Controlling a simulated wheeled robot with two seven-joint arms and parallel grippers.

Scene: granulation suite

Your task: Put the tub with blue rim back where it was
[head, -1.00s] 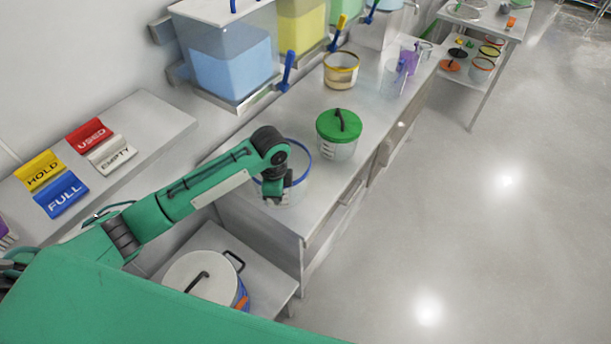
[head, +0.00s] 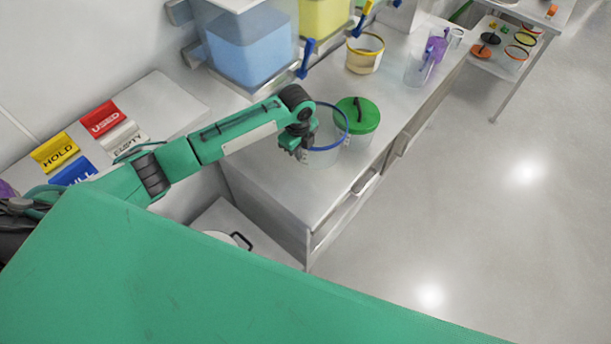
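The tub with blue rim (head: 324,155) is clear and open-topped. It is at the near part of the steel bench, in front of the green-lidded tub, and its rim overlaps the green lid in the picture. My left gripper (head: 300,151) is at the tub's left side and appears shut on its wall near the rim. The fingertips are small and partly dark, so the exact grip is hard to see. The tub looks upright and seems a little above the bench top. My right gripper is not in view.
The green-lidded tub (head: 366,116) stands close behind. A yellow-rimmed tub (head: 363,60) and clear jugs (head: 419,68) stand farther back. A blue-filled hopper (head: 250,50) is at the wall. The bench's near corner (head: 300,205) is bare. Coloured signs (head: 104,117) lie left.

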